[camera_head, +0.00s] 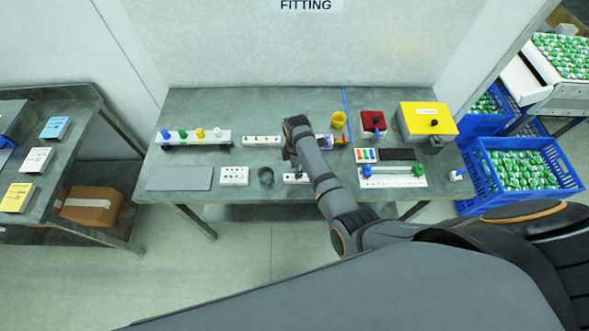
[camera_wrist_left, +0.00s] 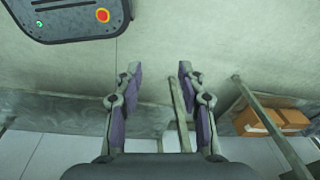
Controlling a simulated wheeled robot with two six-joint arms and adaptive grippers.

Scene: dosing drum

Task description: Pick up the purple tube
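A small purple-and-white item (camera_head: 324,141) shows beside my right arm on the grey-green bench (camera_head: 225,110) in the head view. It is partly hidden, and I cannot tell whether it is the purple tube. My right arm reaches over the bench from the lower right. My right gripper (camera_head: 290,154) is near the bench's middle, seen from above behind the wrist; its fingers are too small and covered to read. My left gripper (camera_wrist_left: 159,68) is open and empty in the left wrist view, over the floor and away from the bench top.
A rack with coloured knobs (camera_head: 194,138) stands at the bench's left. A black ring (camera_head: 266,176), white blocks, a yellow cup (camera_head: 339,118), a red box (camera_head: 373,123) and a yellow box (camera_head: 427,118) stand around my right arm. Blue crates (camera_head: 519,169) are at right.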

